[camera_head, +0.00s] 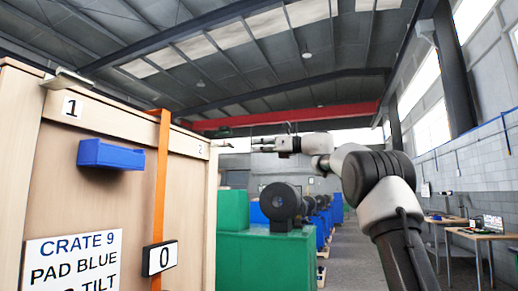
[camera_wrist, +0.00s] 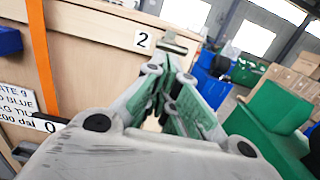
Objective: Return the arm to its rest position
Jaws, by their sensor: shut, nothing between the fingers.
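My arm reaches in from the right in the head view, stretched leftward and raised. My gripper (camera_head: 256,145) is at its end, in front of the far part of a large wooden crate (camera_head: 120,150). In the wrist view, my gripper (camera_wrist: 170,62) has its fingers drawn together at the tips with nothing between them. Behind the tips is the crate face (camera_wrist: 95,60) with a plate marked 2 (camera_wrist: 143,39). Whether the tips touch the crate cannot be told.
A blue block (camera_head: 110,155) sticks out from the crate beside an orange strap (camera_head: 160,200). A green machine base (camera_head: 265,260) with a dark motor (camera_head: 281,203) stands ahead. Workbenches (camera_head: 478,236) line the right wall. The aisle floor (camera_head: 350,265) looks clear.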

